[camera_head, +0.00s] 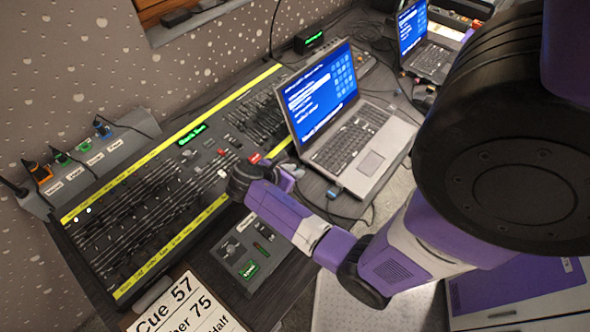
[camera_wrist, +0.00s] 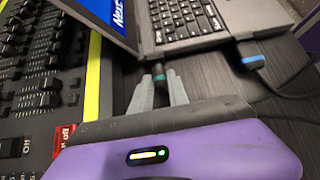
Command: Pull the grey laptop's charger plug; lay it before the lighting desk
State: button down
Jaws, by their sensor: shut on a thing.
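The grey laptop (camera_head: 345,125) stands open with a lit blue screen, beside the lighting desk (camera_head: 150,200). Its keyboard edge also shows in the wrist view (camera_wrist: 215,40). My gripper (camera_wrist: 160,88) is at the laptop's near edge, its fingers closed around a dark plug with a green band (camera_wrist: 158,72). The plug's tip points at the laptop's side; I cannot tell whether it is still seated. In the head view my wrist hides the plug. A blue plug (camera_wrist: 252,62) with a black cable sits in the same edge, right of my fingers; it also shows in the head view (camera_head: 334,192).
A second laptop (camera_head: 432,62) stands at the back right. A socket strip (camera_head: 90,160) with several coloured plugs lies left of the desk. A small panel (camera_head: 243,250) and a cue card (camera_head: 180,310) lie at the front. Loose black cables run near the laptop.

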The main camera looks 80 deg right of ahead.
jog(key=shift+w+a+p, duration=0.4)
jog(key=shift+w+a, duration=0.15)
jog(key=shift+a, duration=0.35)
jog(key=shift+w+a+p, duration=0.35)
jog(key=shift+w+a, duration=0.2)
jog(key=shift+a, duration=0.3)
jog(key=shift+w, duration=0.1)
